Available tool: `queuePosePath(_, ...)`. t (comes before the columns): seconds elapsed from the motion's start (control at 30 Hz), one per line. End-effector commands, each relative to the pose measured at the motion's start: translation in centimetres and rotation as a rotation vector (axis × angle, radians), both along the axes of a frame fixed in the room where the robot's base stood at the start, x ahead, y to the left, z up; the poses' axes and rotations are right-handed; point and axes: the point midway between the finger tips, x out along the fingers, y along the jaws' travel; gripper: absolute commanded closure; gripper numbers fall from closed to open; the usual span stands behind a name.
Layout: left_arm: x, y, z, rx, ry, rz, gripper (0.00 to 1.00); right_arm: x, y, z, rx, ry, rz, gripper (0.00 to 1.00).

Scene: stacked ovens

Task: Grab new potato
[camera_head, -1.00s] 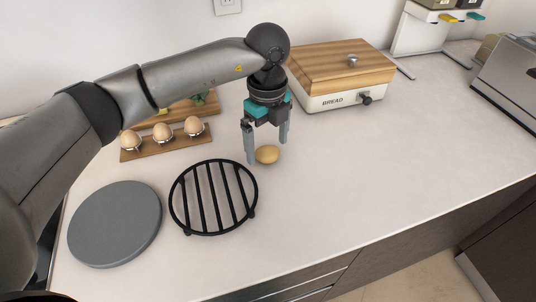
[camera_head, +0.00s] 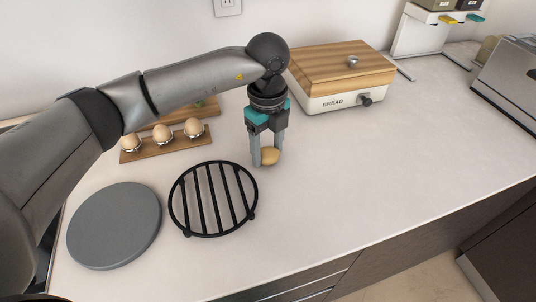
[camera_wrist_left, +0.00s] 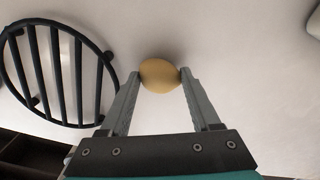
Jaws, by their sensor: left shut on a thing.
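The potato (camera_head: 270,157) is small, yellow-tan and oval, low at the counter surface to the right of the black round rack. My left gripper (camera_head: 266,160) points down over it, with its fingers closed on it. In the left wrist view the potato (camera_wrist_left: 159,75) sits between the two fingertips of the left gripper (camera_wrist_left: 160,80), touched on both sides. I cannot tell whether it is clear of the counter. My right gripper is not in view.
A black round rack (camera_head: 213,198) and a grey round disc (camera_head: 115,225) lie to the left. An egg holder (camera_head: 165,145) with several eggs stands behind. A bread box (camera_head: 343,98) stands behind right. The counter (camera_head: 370,170) to the right is clear.

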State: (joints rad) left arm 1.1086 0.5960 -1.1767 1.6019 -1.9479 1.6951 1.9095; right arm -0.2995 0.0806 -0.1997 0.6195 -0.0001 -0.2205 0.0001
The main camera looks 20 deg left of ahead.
Motion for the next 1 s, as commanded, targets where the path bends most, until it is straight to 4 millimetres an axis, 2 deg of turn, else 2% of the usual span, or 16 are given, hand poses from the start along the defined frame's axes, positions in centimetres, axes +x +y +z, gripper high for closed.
queuePosePath(0.03,0.0,0.0,0.0,0.000,0.000,0.000,0.83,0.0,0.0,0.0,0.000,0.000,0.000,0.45)
queuePosePath(0.13,0.0,0.0,0.0,-0.001,-0.001,0.000,0.92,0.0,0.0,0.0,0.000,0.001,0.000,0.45)
queuePosePath(0.37,0.0,0.0,0.1,-0.001,-0.001,0.000,0.92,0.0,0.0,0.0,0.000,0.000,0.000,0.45)
queuePosePath(0.57,0.1,0.0,1.3,-0.001,-0.002,0.001,0.92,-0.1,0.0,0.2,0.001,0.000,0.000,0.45)
queuePosePath(0.77,0.1,0.0,4.8,-0.002,-0.005,0.000,0.92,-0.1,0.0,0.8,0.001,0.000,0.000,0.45)
queuePosePath(1.0,0.1,0.0,11.1,-0.002,-0.006,0.000,0.92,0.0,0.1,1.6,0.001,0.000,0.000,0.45)
